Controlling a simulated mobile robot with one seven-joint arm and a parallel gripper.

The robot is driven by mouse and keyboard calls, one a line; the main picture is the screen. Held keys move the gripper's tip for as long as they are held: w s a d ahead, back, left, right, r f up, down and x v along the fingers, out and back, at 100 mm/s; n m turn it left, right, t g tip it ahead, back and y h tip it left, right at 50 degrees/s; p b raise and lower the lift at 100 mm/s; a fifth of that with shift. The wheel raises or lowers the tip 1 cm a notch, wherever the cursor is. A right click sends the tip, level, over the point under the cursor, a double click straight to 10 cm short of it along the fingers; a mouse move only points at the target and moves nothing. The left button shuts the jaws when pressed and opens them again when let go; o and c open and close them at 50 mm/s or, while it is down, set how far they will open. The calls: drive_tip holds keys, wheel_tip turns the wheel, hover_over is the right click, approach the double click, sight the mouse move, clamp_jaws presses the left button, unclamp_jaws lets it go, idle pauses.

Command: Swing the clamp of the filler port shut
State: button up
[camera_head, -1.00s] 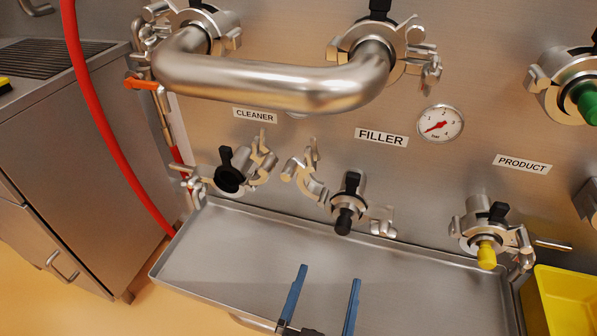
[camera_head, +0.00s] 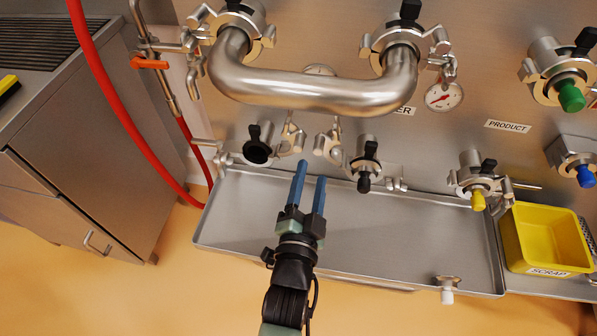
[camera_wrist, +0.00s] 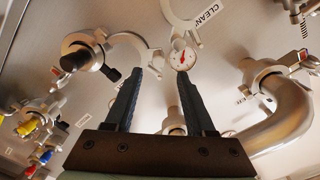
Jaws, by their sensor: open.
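The filler port (camera_head: 367,160) is the middle one of the lower row on the steel panel, with a black plug and a black handle. It also shows at the left of the wrist view (camera_wrist: 77,55). Its clamp stands open: one curved half (camera_head: 330,150) is swung out to the left, and a smaller part (camera_head: 397,184) sticks out right. In the wrist view the left clamp half (camera_wrist: 135,43) arcs near the fingertips. My gripper (camera_head: 311,172) is open and empty, its blue fingers just below and left of that half. I cannot tell whether they touch.
The cleaner port (camera_head: 257,152) with its own open clamp is close left of my fingers. A thick bent pipe (camera_head: 315,90) crosses above. A steel drip tray (camera_head: 420,240) lies below. The yellow-plugged product port (camera_head: 475,182) and yellow scrap bin (camera_head: 548,240) are right.

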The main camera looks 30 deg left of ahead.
sight(318, 154)
drive_tip(key=b+x, duration=0.6)
drive_tip(key=x, duration=0.1)
drive_tip(key=shift+d+f, duration=0.15)
drive_tip(key=shift+f, duration=0.2)
drive_tip(key=shift+w+b, duration=0.55)
drive_tip(key=shift+b, duration=0.05)
drive_tip(key=shift+r, duration=0.55)
drive_tip(key=shift+a, duration=0.25)
drive_tip(key=shift+c, duration=0.2)
